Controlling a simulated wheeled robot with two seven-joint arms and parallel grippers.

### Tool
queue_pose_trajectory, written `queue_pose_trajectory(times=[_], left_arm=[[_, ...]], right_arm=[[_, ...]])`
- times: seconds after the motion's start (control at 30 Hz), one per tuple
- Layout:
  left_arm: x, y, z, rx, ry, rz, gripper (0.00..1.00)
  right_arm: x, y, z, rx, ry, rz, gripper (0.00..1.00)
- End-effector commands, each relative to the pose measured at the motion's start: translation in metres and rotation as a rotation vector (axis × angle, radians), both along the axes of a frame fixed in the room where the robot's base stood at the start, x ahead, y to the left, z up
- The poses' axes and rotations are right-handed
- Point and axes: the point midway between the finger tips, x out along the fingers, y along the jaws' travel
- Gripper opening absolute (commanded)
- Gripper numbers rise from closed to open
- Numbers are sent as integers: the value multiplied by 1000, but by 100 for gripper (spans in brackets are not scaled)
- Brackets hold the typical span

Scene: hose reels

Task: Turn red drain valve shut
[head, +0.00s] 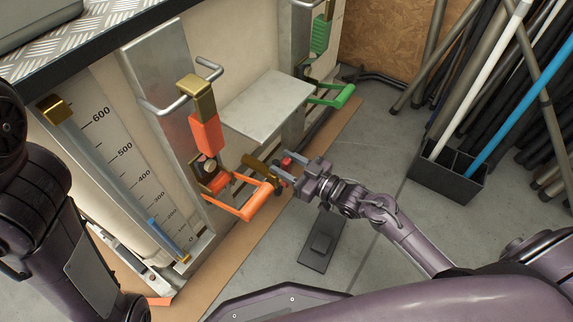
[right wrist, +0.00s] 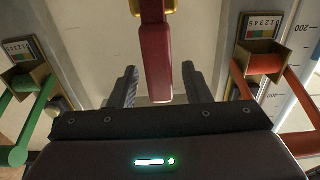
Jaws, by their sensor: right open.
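The red drain valve's handle (head: 287,161) is small in the head view, beside a brass fitting (head: 262,170) low on the tank front. In the right wrist view the handle (right wrist: 157,55) is a dark red bar pointing down toward the gripper, with brass parts beside it. My right gripper (head: 285,168) is open at the handle. In the right wrist view its fingers (right wrist: 160,80) stand on either side of the bar's lower end, with gaps visible on both sides. Contact cannot be told. My left arm shows at the left edge; its gripper is out of view.
An orange crank handle (head: 247,203) juts out just left of the right gripper. A green crank handle (head: 333,97) is farther back. A grey plate (head: 268,104) projects above the valve. A black bin (head: 447,175) with poles stands right. Floor between is mostly clear.

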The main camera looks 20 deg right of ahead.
Motion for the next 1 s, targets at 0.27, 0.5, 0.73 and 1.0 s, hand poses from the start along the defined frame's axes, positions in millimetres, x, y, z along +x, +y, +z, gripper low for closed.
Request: queue_pose_trajectory(times=[0.27,0.5,0.73,1.0], left_arm=[[0,0,0,0,0,0,36],[0,0,0,0,0,0,36],[0,0,1,0,-1,0,36],[3,-5,6,11,5,-15,36]], right_arm=[[0,0,0,0,0,0,21],[0,0,0,0,0,0,0],[0,-1,0,4,4,0,0],[5,-7,2,74,61,-1,0]])
